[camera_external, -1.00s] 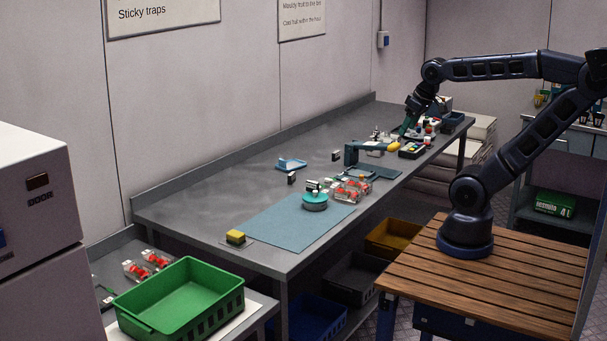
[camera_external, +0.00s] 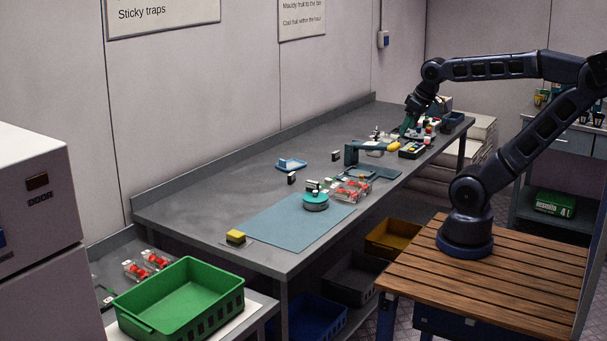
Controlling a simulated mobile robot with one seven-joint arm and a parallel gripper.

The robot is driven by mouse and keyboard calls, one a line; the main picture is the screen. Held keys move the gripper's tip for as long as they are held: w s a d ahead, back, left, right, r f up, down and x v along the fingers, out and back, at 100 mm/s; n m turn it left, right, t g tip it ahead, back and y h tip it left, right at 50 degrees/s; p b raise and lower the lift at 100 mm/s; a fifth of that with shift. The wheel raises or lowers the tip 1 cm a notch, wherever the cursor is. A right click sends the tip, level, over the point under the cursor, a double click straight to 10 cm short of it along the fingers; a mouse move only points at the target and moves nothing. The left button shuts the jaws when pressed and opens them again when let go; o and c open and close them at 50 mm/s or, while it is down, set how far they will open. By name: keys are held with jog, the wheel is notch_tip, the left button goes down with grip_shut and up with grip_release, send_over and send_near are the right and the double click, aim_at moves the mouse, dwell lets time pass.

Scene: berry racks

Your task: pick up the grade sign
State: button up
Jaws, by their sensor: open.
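My gripper (camera_external: 408,126) is open and low over the far right end of the long grey bench (camera_external: 225,200), among several small items there. It is small in this view, and I cannot tell if its fingers touch anything. I cannot make out for sure which thing is the grade sign. Small black-and-white upright pieces stand on the bench, one near the middle (camera_external: 291,178) and one farther back (camera_external: 336,156). Both are well to the left of my gripper.
A blue-grey mat (camera_external: 280,230) bears a round teal device (camera_external: 315,203), with clear punnets of red berries (camera_external: 352,190) beside it. A green crate (camera_external: 190,322) stands at front left. The bench's left part is mostly clear.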

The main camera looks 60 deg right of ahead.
jog(key=shift+o, duration=0.5)
jog(key=shift+w, duration=0.1)
jog(key=n+g, duration=0.5)
jog(key=n, duration=1.3)
send_over(313, 182)
jog(key=f, duration=2.1)
jog(key=shift+w+a, duration=0.1)
jog(key=shift+a, duration=0.25)
jog(key=shift+d+f, duration=0.2)
jog(key=shift+f, duration=1.1)
jog(key=shift+d+f, duration=0.15)
jog(key=shift+f, duration=1.15)
